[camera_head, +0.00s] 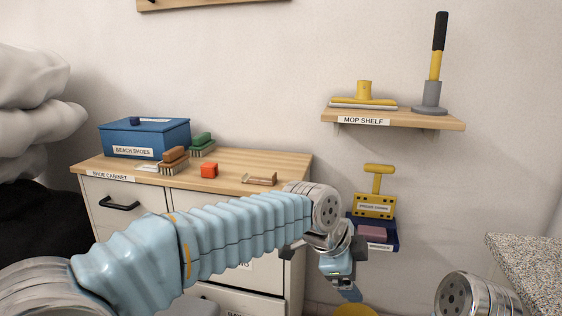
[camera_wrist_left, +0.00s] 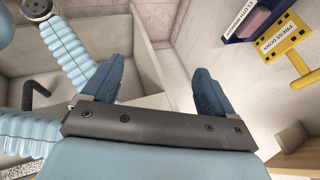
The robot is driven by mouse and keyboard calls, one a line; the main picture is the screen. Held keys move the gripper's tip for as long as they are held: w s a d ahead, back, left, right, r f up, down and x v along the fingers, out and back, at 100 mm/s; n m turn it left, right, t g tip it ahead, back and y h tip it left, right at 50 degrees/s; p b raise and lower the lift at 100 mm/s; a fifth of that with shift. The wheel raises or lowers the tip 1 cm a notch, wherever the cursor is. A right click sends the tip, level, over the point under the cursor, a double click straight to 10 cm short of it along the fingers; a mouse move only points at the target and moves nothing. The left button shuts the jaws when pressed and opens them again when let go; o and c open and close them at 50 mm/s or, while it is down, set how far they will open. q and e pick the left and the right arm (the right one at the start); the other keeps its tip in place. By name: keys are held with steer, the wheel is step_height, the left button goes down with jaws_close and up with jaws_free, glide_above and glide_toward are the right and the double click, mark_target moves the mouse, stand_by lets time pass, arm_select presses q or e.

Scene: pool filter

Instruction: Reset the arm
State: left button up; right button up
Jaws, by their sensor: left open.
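My left arm, in a pale blue ribbed sleeve, reaches across the head view in front of the cabinet. Its left gripper (camera_head: 347,291) hangs down to the right of the cabinet's front, partly seen from behind. In the left wrist view, the gripper's two blue fingers (camera_wrist_left: 156,88) stand wide apart with nothing between them. My right gripper is out of view; only a metal arm joint shows at the lower right of the head view.
A yellow press-down device (camera_head: 375,205) and a blue cloth holder (camera_head: 391,240) are close behind the gripper. The mop shelf (camera_head: 440,121) is above; a speckled counter (camera_head: 530,258) stands right.

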arm_select(q)
steer(key=w+a+f+n, duration=0.1)
steer(key=a+f+n, duration=0.25)
steer(key=f, duration=0.55)
steer(key=w+a+f+n+g+y, duration=0.1)
steer(key=a+f+n, duration=0.3)
steer(key=f, duration=0.6)
steer(key=w+a+f+n, duration=0.1)
steer(key=a+f+n, duration=0.2)
steer(key=a+f, duration=0.45)
steer(key=s+a+f+n, duration=0.3)
steer(key=s+f+n, duration=0.1)
steer(key=s+f, duration=0.2)
steer(key=s+a+f+n+g, duration=0.1)
steer(key=s+a+f+n, duration=0.3)
steer(key=s+f, duration=0.2)
steer(key=s+a+f+n+p, duration=0.1)
steer(key=s+a+f+n, duration=0.2)
steer(key=s+f+n, duration=0.2)
step_height(320, 180, down, 2)
steer(key=shift+s+a+f+g, duration=0.15)
steer(key=shift+s+g, duration=0.15)
steer(key=shift+s, duration=0.5)
